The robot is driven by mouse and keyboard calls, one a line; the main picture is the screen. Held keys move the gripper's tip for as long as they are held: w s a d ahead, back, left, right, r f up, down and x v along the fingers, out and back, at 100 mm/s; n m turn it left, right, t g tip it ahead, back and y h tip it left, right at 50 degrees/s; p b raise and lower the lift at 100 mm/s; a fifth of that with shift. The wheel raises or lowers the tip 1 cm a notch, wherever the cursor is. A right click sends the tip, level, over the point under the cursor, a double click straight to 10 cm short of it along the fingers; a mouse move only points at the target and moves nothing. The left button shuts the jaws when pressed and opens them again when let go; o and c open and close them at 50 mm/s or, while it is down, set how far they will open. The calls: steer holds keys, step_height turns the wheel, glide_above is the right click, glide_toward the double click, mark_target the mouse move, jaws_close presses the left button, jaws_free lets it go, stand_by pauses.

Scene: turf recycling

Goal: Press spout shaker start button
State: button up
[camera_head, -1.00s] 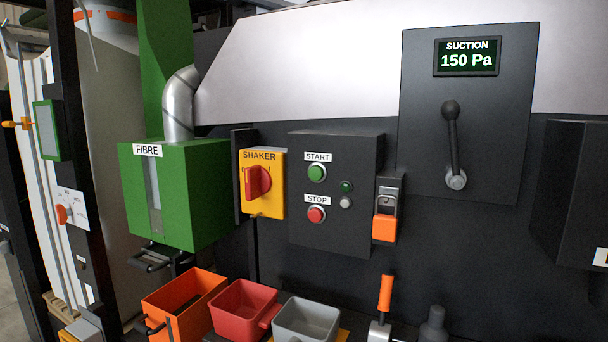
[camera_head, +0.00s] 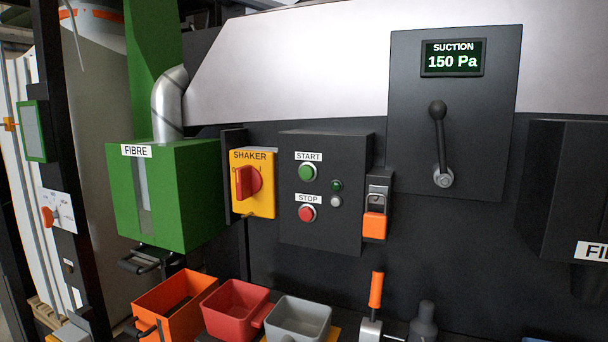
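The green start button (camera_head: 307,172) sits under a START label on a dark control box (camera_head: 350,190) in the middle of the head view. A red stop button (camera_head: 306,213) is below it under a STOP label. To the right of the buttons are a small green lamp (camera_head: 337,186) and a small grey lamp (camera_head: 336,201). A yellow SHAKER switch (camera_head: 262,185) with a red rotary handle (camera_head: 248,182) is just left of the box. My gripper is not in view.
A green FIBRE box (camera_head: 190,200) stands at the left. Orange (camera_head: 150,302), red (camera_head: 235,325) and grey (camera_head: 298,333) bins sit below. An orange-tipped latch (camera_head: 374,226) is right of the box. An upright orange-handled lever (camera_head: 376,290) rises below. The suction panel reads 150 Pa (camera_head: 453,62).

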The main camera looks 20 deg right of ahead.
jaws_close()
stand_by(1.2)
